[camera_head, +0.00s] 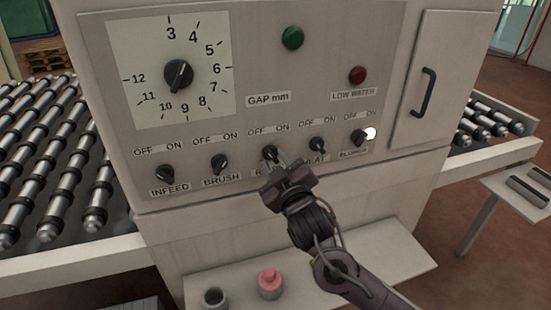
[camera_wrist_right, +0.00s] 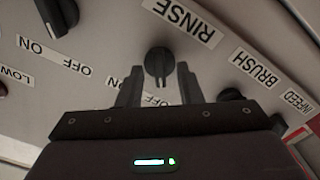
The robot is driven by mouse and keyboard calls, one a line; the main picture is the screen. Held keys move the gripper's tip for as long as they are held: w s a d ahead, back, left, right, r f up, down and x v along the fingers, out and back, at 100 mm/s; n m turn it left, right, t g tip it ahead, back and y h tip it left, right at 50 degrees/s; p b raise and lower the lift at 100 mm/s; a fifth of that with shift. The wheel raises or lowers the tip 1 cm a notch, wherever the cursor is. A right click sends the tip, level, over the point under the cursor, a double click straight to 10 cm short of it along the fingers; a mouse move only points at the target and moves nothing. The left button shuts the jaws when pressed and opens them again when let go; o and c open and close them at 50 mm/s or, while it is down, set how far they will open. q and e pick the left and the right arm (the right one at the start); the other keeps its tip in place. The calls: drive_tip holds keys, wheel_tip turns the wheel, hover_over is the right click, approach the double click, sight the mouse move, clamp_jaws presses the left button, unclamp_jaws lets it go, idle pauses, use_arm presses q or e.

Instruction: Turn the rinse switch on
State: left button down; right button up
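The rinse switch (camera_head: 270,153) is a round black knob on the machine's front panel, third from the left in the row, with OFF and ON printed above it. My right gripper (camera_head: 279,161) is at this knob, and its palm partly covers the RINSE label. In the right wrist view, which shows the panel upside down, the rinse switch (camera_wrist_right: 159,67) stands between the tips of my right gripper (camera_wrist_right: 159,82). The two fingers are apart, with a gap visible on each side of the knob. I cannot tell which way its pointer is turned. My left gripper is not in view.
Neighbouring knobs are brush (camera_head: 219,164) on the left and heat (camera_head: 317,145) on the right. The infeed knob (camera_head: 165,174) and blower knob (camera_head: 359,137) are farther out. A large gap dial (camera_head: 178,74) is above.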

drive_tip(key=shift+w, duration=0.15)
drive_tip(key=shift+c, duration=0.2)
clamp_jaws()
drive_tip(key=shift+m, duration=0.3)
drive_tip(key=m+p, duration=0.1)
drive_tip(key=m, duration=0.8)
drive_tip(key=shift+m, duration=0.4)
drive_tip(key=shift+m+p, duration=0.45)
drive_tip(key=shift+m, duration=1.35)
